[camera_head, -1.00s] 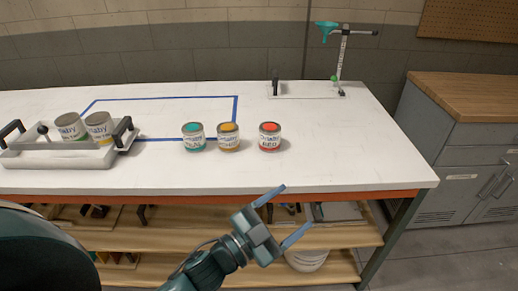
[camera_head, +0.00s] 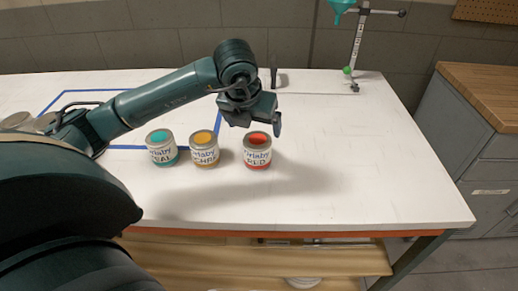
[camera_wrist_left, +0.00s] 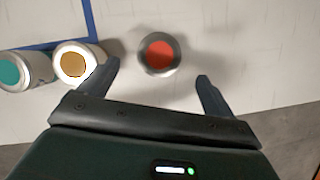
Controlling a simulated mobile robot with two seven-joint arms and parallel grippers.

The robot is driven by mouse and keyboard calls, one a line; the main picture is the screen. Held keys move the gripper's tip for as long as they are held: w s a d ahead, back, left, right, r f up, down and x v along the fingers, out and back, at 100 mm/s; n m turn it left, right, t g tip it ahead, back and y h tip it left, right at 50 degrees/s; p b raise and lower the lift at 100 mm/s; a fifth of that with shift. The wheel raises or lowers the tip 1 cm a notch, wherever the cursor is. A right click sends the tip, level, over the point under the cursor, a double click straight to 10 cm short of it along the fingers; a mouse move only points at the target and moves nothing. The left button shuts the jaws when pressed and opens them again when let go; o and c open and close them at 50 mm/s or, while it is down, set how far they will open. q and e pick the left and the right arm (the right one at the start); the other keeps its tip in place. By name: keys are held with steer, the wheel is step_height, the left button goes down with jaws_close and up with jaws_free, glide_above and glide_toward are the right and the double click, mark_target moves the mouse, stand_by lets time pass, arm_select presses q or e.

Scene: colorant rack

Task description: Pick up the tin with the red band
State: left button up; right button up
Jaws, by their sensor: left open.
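The tin with the red band (camera_head: 257,151) stands upright on the white table, the rightmost of three tins in a row. In the left wrist view its red top (camera_wrist_left: 160,57) shows beyond and between my fingertips. My left gripper (camera_head: 277,122) is above the table just behind and over this tin, pointing down. In the left wrist view the left gripper (camera_wrist_left: 160,72) is open and empty, with its two fingers apart on either side of the red tin's line. My right gripper is not in view.
A yellow-topped tin (camera_head: 204,149) and a teal-topped tin (camera_head: 162,147) stand to the left. The yellow-topped one (camera_wrist_left: 75,62) is close to my left finger in the wrist view. A stand with a teal funnel (camera_head: 357,45) is at the back right. The table's right side is clear.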

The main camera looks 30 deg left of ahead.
mark_target(257, 141)
arm_select(q)
steer(key=x, duration=0.4)
steer(key=shift+w+f, duration=0.15)
steer(key=shift+f, duration=0.2)
steer(key=shift+s+p+x, duration=0.15)
steer(key=shift+p+x, duration=0.25)
steer(key=shift+x, duration=0.95)
steer(key=shift+s+p+x, duration=0.1)
steer(key=shift+p+x, duration=0.3)
steer(key=shift+x, duration=0.95)
steer(key=shift+d, duration=0.1)
steer(key=shift+c, duration=0.4)
steer(key=c, duration=1.1)
